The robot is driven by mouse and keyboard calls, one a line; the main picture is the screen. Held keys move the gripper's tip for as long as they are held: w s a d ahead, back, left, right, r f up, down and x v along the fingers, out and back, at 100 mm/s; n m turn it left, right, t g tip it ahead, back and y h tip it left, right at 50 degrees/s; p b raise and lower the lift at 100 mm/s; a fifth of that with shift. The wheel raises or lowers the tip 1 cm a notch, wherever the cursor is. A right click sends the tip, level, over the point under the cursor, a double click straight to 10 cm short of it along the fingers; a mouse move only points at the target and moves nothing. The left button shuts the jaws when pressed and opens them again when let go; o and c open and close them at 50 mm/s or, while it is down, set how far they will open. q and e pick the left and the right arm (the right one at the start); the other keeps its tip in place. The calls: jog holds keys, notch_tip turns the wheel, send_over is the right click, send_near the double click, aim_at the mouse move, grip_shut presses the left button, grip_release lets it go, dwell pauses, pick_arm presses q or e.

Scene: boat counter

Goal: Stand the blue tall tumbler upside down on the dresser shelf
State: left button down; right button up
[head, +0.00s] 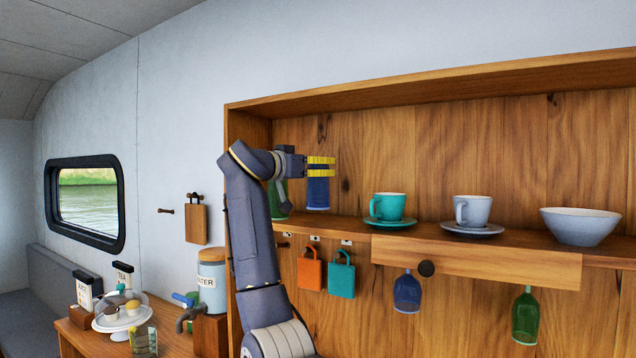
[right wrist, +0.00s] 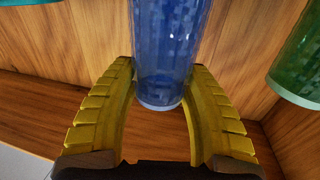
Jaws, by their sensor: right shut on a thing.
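The blue tall tumbler (head: 318,194) is in my right gripper (head: 321,167) at the left part of the dresser shelf (head: 347,228). The yellow fingers are shut on its upper part in the head view. In the right wrist view the fingers (right wrist: 160,115) lie on both sides of the tumbler (right wrist: 165,50). The tumbler stands upright-axis, with its lower end at or just above the shelf; I cannot tell if it touches. Which end is its mouth is not clear. My left gripper is not in view.
A green tumbler (head: 280,205) stands close at left, partly behind my arm. To the right are a teal cup (head: 388,206), a grey cup (head: 474,209) and a bowl (head: 580,225). Stemmed glasses (head: 407,292) hang below. The shelf between blue tumbler and teal cup is clear.

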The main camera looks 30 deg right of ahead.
aim_at(311, 180)
jog(key=shift+f, duration=1.75)
jog(key=o, duration=1.4)
jog(key=shift+f, duration=0.1)
jog(key=shift+c, duration=0.2)
jog(key=shift+a, duration=0.1)
jog(key=v, duration=1.2)
